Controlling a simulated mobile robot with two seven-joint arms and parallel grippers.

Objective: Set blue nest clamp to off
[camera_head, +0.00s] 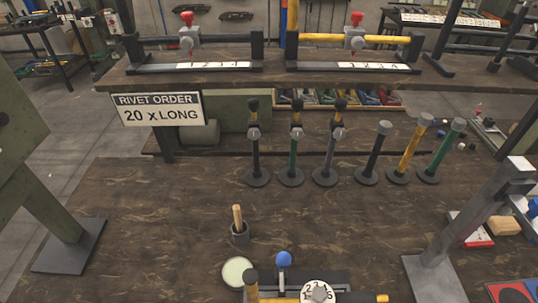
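A lever with a blue ball knob (284,258) stands upright at the bottom middle of the head view, and is likely the blue nest clamp. It rises from a dark fixture (335,279) on the brown bench. A white numbered dial (319,291) sits just right of it, with a yellow bar along the bottom edge. The fixture's lower part is cut off by the frame, and I see no on or off marking. Neither gripper is in view.
A pale round dish (238,271) and a dark cup with a wooden handle (240,232) stand left of the lever. Several upright tools (325,160) line the bench behind. A green stand (62,235) is left, a grey stand (450,240) right. The middle bench is clear.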

